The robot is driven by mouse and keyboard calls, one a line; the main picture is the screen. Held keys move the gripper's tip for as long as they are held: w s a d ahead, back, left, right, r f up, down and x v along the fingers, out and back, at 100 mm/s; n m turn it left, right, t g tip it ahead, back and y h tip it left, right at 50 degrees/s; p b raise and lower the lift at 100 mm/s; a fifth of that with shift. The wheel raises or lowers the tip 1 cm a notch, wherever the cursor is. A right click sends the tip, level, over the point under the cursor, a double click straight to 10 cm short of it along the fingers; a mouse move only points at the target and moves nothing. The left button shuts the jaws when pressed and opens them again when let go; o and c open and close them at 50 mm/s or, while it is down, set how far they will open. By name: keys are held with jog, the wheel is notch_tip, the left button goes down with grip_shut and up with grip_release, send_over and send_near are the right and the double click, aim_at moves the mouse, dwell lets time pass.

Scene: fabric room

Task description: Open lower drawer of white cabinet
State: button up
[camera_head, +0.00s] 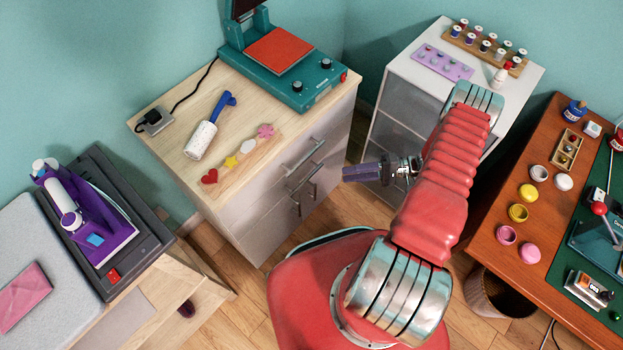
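The white cabinet (400,72) stands at the back right. Its grey drawer fronts (405,103) face left and forward, and my arm hides part of its lower right. I cannot make out whether any of its drawers stands open. My gripper (346,173) is in front of that cabinet, pointing left, with dark fingers close together in this view. It appears apart from the fronts, and I see nothing held in it. Whether the fingers are parted cannot be told.
A wood-topped cabinet (150,110) with pale drawers and metal handles (305,157) stands left of my gripper, bearing a teal heat press (290,75). An orange-brown table (480,228) with paint pots is at right. An ironing board (85,305) with a purple iron is at left.

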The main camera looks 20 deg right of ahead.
jog(key=shift+a, duration=0.15)
jog(key=x, duration=1.3)
jog(key=shift+a, duration=0.25)
jog(key=shift+c, duration=0.3)
grip_shut()
jog(key=shift+f, duration=0.1)
